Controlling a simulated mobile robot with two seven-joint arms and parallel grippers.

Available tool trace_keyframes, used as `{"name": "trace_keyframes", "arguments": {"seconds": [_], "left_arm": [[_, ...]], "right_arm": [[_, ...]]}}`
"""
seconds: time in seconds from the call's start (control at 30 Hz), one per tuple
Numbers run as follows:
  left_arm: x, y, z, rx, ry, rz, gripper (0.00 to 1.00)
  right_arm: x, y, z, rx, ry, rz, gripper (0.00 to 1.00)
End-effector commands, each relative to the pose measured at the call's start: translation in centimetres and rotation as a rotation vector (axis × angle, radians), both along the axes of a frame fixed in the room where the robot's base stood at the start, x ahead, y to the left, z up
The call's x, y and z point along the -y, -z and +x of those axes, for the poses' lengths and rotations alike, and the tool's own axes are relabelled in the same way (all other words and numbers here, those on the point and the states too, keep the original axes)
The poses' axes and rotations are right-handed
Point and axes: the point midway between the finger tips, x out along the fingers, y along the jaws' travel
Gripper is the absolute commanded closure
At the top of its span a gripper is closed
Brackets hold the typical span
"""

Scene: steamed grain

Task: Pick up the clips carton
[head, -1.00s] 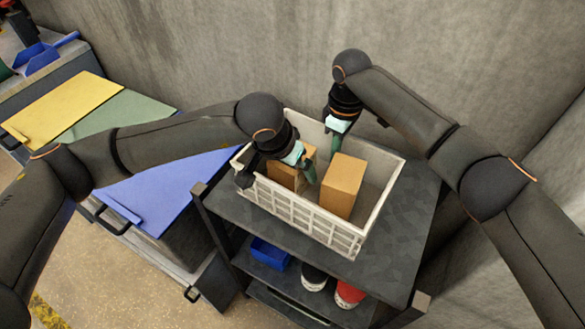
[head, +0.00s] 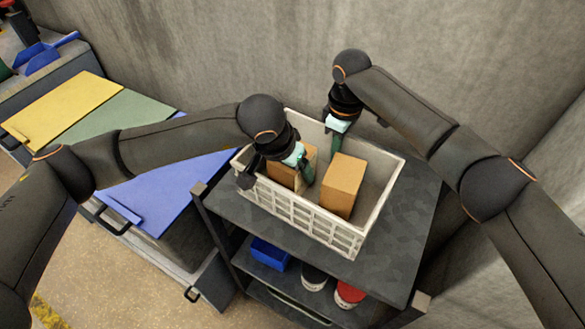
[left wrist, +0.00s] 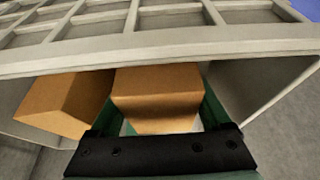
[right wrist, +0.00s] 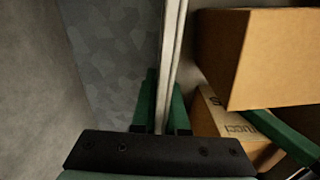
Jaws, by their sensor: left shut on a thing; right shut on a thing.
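Two brown cartons stand inside a light grey crate (head: 350,241) on the cart. The smaller left carton (head: 281,176) is partly hidden by my left gripper (head: 304,168). In the left wrist view, this carton (left wrist: 158,92) sits between the green fingers, which are shut on it. The taller right carton (head: 342,184) stands free beside it. Printed letters show on the lower carton (right wrist: 225,120) in the right wrist view, but I cannot read which is the clips carton. My right gripper (head: 332,137) is shut on the crate's far wall; the wall (right wrist: 172,60) runs between its fingers.
The crate stands on the dark top of a cart (head: 408,215), close to the concrete wall. Bins with yellow (head: 62,103), green and blue lids stand at left. The cart top right of the crate is clear.

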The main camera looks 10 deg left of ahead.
Motion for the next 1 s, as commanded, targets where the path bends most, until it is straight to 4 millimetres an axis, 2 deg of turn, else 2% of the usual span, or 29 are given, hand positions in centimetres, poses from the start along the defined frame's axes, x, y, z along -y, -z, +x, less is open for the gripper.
{"name": "trace_keyframes", "arguments": {"seconds": [0.03,0.17,0.37,0.47,0.8,1.0], "left_arm": [[0.0,-0.1,0.0,0.001,0.000,0.000,0.83],[0.0,-0.2,0.1,0.004,0.000,-0.002,0.96],[0.0,-0.2,0.1,0.004,0.000,-0.002,0.96],[0.0,-0.9,0.1,0.005,0.000,-0.003,0.96],[0.0,-7.4,0.2,0.008,0.000,-0.003,0.96],[0.0,-9.8,0.1,0.004,0.000,-0.002,0.96]], "right_arm": [[0.0,-0.1,0.1,0.003,0.000,0.001,1.00],[0.0,-0.1,0.1,0.003,0.000,0.001,1.00],[0.0,-0.1,0.1,0.003,0.000,0.001,1.00],[0.0,-0.1,0.1,0.003,0.000,0.001,1.00],[0.0,-0.1,0.1,0.003,0.000,0.001,1.00],[0.0,-0.1,0.0,0.003,0.000,0.001,1.00]]}}
